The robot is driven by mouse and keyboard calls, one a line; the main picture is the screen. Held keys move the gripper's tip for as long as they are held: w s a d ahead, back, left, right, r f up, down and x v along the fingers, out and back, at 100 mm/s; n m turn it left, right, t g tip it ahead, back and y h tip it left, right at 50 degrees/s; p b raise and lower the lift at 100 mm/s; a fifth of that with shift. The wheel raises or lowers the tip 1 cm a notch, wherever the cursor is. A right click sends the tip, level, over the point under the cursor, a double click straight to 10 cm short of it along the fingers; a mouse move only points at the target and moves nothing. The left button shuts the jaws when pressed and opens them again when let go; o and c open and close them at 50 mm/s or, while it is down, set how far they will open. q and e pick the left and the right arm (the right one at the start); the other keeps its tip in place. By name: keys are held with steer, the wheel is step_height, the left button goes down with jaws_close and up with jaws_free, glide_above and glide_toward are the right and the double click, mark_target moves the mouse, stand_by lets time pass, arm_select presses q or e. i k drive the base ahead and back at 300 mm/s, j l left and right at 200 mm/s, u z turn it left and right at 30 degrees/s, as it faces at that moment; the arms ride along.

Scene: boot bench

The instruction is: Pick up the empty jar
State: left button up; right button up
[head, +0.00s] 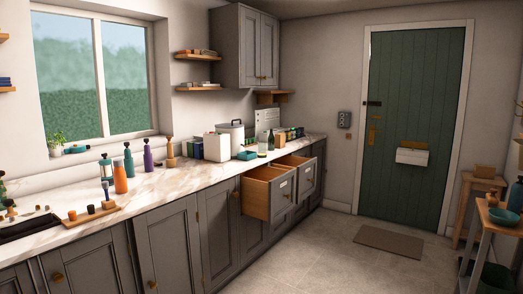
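I cannot make out the empty jar for sure. A small pale, glassy-looking vessel (262,147) stands on the far part of the marble counter (150,190), just left of a dark green bottle (271,141). It is too small to tell whether it is a jar or whether it is empty. Neither of my grippers is in the head view.
Two drawers (257,195) (307,178) stand open into the room below the counter. Several bottles, including an orange one (120,179), and a wooden board (92,215) occupy the near counter. Side tables (476,185) stand at right.

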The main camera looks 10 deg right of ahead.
mark_target(262, 145)
steer(key=i+l+z, duration=0.9)
steer(key=i+z, duration=0.15)
steer(key=i, duration=0.3)
steer(key=i+l+z, duration=0.1)
steer(key=i+z, duration=0.25)
steer(key=i+l, duration=0.1)
steer(key=i, duration=1.4)
steer(key=i+u, duration=0.5)
steer(key=i+l+u, duration=0.3)
steer(key=u, duration=0.15)
steer(key=i+l+u, duration=0.75)
steer(key=l+u, duration=0.25)
steer(key=i+l+u, duration=0.2)
steer(key=l+u, duration=0.25)
